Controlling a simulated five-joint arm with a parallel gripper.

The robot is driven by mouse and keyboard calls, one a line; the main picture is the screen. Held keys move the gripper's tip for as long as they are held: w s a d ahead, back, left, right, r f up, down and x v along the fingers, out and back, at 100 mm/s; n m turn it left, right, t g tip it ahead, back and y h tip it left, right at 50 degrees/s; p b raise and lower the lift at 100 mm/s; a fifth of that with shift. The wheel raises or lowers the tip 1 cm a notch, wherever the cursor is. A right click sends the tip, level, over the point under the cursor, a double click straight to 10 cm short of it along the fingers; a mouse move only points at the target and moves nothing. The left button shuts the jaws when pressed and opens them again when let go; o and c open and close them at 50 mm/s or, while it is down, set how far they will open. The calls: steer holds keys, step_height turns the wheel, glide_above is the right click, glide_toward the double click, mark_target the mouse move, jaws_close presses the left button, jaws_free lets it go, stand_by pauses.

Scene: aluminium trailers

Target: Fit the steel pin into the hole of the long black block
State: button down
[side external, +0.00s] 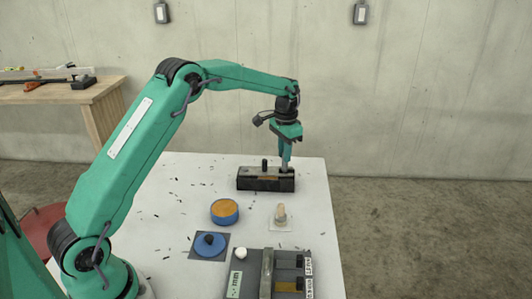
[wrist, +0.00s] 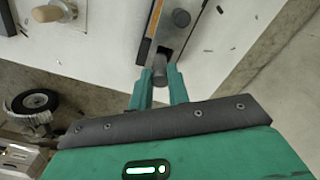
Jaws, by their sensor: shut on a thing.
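The long black block (side external: 252,184) lies on the white table below my gripper, with a wood-coloured strip on its side. It also shows in the wrist view (wrist: 171,48). My gripper (side external: 286,165) points down over the block's right end. In the wrist view its two green fingers (wrist: 160,78) are shut on the grey steel pin (wrist: 159,68), which sits at the block's near end. The hole is hidden, and I cannot tell whether the pin's lower end is inside it. A dark upright peg (side external: 264,163) stands at the block's middle.
A blue round tin (side external: 224,211), a blue disc with a black knob (side external: 209,244) and a small beige piece (side external: 281,214) stand nearer. A grey box with a handle (side external: 245,260) is at the front. Dark shavings litter the table.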

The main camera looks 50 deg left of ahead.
mark_target(283, 172)
steer(key=shift+s+f, duration=0.1)
steer(key=shift+f, duration=0.2)
steer(key=shift+s+f, duration=0.1)
steer(key=shift+f, duration=1.9)
steer(key=c, duration=1.3)
jaws_free()
steer(key=shift+r, duration=0.1)
steer(key=shift+c, duration=0.2)
steer(key=shift+r, duration=0.15)
step_height(283, 172, up, 12)
steer(key=shift+f, duration=0.2)
steer(key=shift+r, duration=0.15)
